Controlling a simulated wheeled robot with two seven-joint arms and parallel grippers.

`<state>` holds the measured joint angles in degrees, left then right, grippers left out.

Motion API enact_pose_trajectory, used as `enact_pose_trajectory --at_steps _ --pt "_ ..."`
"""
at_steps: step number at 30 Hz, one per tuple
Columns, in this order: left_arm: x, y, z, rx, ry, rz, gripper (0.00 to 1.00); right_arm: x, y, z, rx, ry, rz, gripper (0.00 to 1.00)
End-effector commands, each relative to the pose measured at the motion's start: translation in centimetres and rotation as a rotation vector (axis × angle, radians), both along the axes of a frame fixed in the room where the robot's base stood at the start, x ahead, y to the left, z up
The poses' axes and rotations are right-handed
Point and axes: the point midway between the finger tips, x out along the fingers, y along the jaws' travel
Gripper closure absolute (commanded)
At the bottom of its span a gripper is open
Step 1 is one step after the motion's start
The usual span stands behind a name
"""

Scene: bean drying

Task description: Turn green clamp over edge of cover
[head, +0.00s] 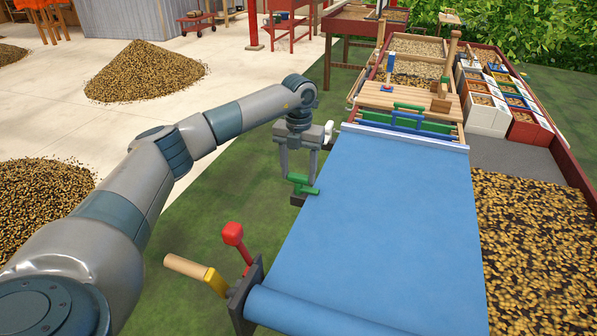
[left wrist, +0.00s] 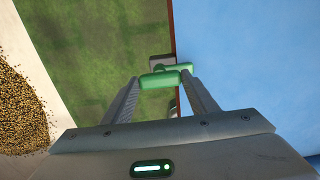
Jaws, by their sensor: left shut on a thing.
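The blue cover (head: 385,215) lies flat from a roll at the front to a pale bar at the back. The green clamp (head: 301,185) is at the cover's left edge. My left gripper (head: 297,178) comes down over it from above and is shut on it. In the left wrist view the green clamp (left wrist: 166,77) sits between the fingertips, with its far part by the edge of the cover (left wrist: 250,60). A dark block shows just beyond it. Whether the clamp overlaps the cover is hard to tell. My right gripper is not in view.
A crank with a red knob (head: 233,234) and a wooden handle (head: 186,266) stands at the roll's left end. Beans (head: 535,250) lie right of the cover. A wooden board (head: 410,100) with tools is behind it. Green floor is free on the left.

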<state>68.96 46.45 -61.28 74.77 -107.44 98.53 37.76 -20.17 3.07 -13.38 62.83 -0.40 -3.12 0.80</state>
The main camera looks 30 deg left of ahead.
Motion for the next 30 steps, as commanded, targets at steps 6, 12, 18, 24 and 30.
enact_pose_trajectory --at_steps 6,12,18,24,30 --pt "0.1 0.1 0.1 0.000 -0.004 0.003 0.28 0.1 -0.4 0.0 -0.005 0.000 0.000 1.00" --pt "0.1 0.0 0.1 0.000 -0.002 0.001 0.28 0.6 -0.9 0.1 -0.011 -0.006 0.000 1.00" --pt "0.1 0.0 0.6 0.000 -0.002 0.000 0.28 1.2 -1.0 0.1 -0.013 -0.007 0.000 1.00" --pt "0.1 0.0 2.7 0.000 -0.004 0.001 0.28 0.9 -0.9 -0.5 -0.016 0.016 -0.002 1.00" --pt "0.1 0.0 6.3 -0.001 -0.005 0.001 0.28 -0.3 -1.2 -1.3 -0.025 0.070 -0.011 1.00"
